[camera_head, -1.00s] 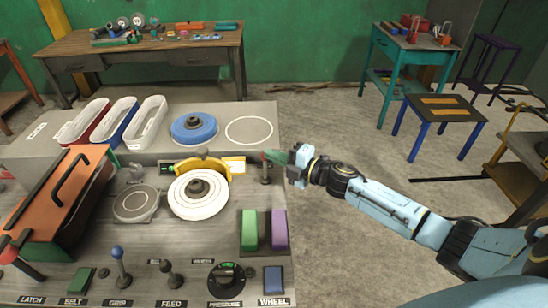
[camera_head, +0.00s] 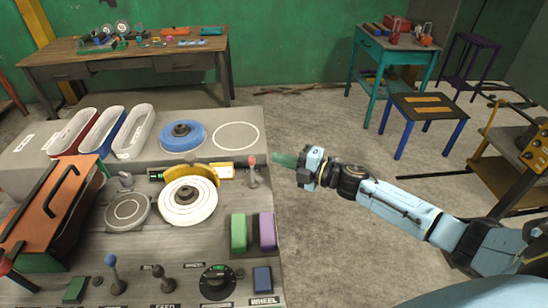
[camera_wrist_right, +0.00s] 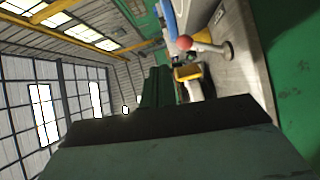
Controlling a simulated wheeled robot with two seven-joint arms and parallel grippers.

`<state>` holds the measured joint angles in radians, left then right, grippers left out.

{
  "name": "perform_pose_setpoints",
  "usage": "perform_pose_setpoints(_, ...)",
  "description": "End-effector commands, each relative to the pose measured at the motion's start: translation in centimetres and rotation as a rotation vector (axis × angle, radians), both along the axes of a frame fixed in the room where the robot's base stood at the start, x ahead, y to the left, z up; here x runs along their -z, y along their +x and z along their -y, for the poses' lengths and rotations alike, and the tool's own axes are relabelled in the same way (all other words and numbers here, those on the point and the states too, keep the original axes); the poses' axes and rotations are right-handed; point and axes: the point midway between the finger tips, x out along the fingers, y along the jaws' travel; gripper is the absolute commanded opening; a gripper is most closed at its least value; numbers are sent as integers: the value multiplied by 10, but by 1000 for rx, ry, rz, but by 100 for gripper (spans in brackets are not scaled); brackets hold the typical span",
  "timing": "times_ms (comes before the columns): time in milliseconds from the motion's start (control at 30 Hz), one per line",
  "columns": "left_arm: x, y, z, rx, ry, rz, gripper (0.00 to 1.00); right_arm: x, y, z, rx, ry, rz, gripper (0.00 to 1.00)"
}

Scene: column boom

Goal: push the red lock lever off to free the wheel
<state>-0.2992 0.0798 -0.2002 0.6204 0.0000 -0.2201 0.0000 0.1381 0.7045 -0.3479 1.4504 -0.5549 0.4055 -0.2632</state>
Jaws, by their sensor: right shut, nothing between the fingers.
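The red-tipped lock lever (camera_head: 252,170) stands at the right edge of the console, beside the yellow guard. In the right wrist view its red ball (camera_wrist_right: 184,43) and pale arm (camera_wrist_right: 208,47) show clear of the fingers. My left gripper is out of view.
Green (camera_head: 239,231) and purple (camera_head: 266,230) blocks stand on the console's near right. A blue disc (camera_head: 205,137) and long trays (camera_head: 135,135) lie behind. An orange cover (camera_head: 48,198) is at left. Open floor lies right of the console.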

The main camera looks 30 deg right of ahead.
Motion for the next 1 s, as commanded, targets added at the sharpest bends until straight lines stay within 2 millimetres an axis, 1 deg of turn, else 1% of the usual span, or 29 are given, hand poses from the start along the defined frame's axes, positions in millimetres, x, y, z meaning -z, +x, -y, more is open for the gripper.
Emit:
perform_pose_setpoints(33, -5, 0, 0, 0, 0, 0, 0, -5, -3, 3, -5, 0, -1, 0)
perform_pose_setpoints(233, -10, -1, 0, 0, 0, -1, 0, -12, -11, 9, -17, 0, 0, 0)
perform_pose_setpoints(833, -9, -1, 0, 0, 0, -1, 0, -11, -12, 10, -18, 2, -1, 0)
perform_pose_setpoints(867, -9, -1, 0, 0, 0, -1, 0, -9, -12, 10, -14, 5, -5, 0)
perform_pose_setpoints(933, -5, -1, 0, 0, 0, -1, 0, 5, -12, 13, 10, 23, -30, 0)
perform_pose_setpoints(967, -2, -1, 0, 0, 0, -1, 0, 15, -13, 15, 27, 38, -48, 0)
perform_pose_setpoints(1000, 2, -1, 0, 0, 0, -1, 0, 33, -15, 19, 59, 63, -81, 0)
